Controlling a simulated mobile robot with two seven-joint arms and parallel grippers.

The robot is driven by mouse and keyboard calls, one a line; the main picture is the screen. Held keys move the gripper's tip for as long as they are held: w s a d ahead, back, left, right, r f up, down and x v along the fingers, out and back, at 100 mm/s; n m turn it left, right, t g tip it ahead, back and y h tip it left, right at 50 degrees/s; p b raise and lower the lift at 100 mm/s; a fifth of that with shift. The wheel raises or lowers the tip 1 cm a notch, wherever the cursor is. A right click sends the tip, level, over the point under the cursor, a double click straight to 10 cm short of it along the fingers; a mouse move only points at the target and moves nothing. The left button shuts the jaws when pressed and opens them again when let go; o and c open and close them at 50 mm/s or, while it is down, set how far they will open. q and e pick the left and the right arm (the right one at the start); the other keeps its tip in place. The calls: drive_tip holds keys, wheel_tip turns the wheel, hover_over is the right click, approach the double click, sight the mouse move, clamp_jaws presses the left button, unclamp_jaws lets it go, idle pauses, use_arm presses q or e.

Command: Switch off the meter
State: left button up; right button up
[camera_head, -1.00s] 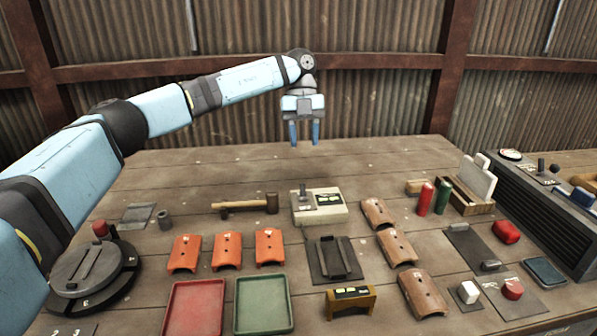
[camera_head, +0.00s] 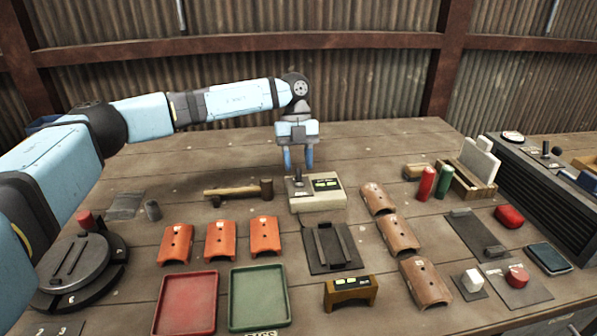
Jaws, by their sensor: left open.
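The meter looks to be the cream box (camera_head: 318,201) with a dark panel and green-yellow displays on its top right. A small dark switch lever (camera_head: 299,177) stands on its top left. My left gripper (camera_head: 298,168) points down, open, with its blue fingertips just above and behind the lever. I cannot tell whether the fingers touch it. My right gripper is not in view.
A wooden mallet (camera_head: 238,190) lies left of the meter. Orange tiles (camera_head: 221,240), a dark rack (camera_head: 332,248) and brown tiles (camera_head: 398,236) lie in front and to the right. The back of the table is clear.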

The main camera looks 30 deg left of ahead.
sight(299, 175)
use_arm(q)
drive_tip(key=shift+x, duration=1.15)
clamp_jaws()
